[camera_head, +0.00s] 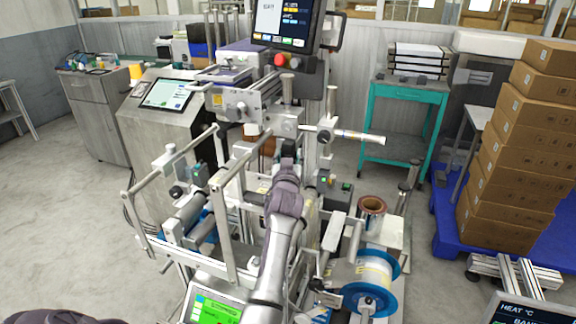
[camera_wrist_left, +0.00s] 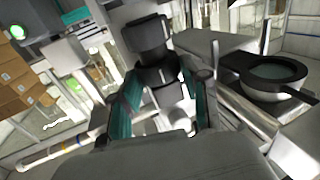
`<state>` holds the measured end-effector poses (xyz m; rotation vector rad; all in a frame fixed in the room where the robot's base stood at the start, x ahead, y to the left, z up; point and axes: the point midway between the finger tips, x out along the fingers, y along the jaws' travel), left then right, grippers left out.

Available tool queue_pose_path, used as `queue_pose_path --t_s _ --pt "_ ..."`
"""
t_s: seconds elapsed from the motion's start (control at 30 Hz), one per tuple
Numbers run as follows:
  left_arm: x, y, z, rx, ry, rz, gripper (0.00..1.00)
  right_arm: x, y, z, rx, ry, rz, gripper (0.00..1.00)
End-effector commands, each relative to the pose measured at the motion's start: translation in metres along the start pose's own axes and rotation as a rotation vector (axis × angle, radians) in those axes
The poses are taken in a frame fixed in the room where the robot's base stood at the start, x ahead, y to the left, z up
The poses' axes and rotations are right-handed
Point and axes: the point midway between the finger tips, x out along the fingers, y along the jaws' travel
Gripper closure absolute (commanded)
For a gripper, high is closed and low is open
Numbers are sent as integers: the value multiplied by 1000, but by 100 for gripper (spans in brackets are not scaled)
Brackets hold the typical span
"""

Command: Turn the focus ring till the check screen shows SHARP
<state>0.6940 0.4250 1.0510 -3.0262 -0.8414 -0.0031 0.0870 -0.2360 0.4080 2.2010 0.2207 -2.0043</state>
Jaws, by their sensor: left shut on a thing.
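My left gripper (camera_head: 287,165) reaches into the middle of the machine in the head view, with its arm in front of much of what it touches. In the left wrist view its teal-lined fingers (camera_wrist_left: 165,112) are closed around a dark, stepped round part (camera_wrist_left: 158,78), apparently the focus ring. Its markings cannot be read. Several screens show: a dark one (camera_head: 284,22) at the top, a pale tablet (camera_head: 165,93) at left and a green one (camera_head: 215,308) at the bottom. I cannot tell which is the check screen, and no SHARP is legible. My right gripper is not in view.
Metal rails (camera_head: 232,180) and rollers crowd around the left arm. A blue-rimmed reel (camera_head: 372,283) and a copper-coloured roll (camera_head: 371,206) sit at right. A teal cart (camera_head: 408,94) and stacked cartons (camera_head: 520,150) stand behind. Open floor lies at left.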

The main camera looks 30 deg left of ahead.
Motion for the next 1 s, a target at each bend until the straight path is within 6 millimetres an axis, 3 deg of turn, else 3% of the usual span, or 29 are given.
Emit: queue_pose_path --t_s 0.3,0.33,0.47,0.8,1.0 --pt "0 1 -2 2 -1 -6 89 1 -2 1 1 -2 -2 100" --pt "0 1 -1 2 -1 -6 49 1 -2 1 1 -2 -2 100" --pt "0 1 -1 2 -1 -5 29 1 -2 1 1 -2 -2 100" --pt "0 1 -3 1 -1 -6 29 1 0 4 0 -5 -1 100" --pt "0 0 -32 0 3 -5 29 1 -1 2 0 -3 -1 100"
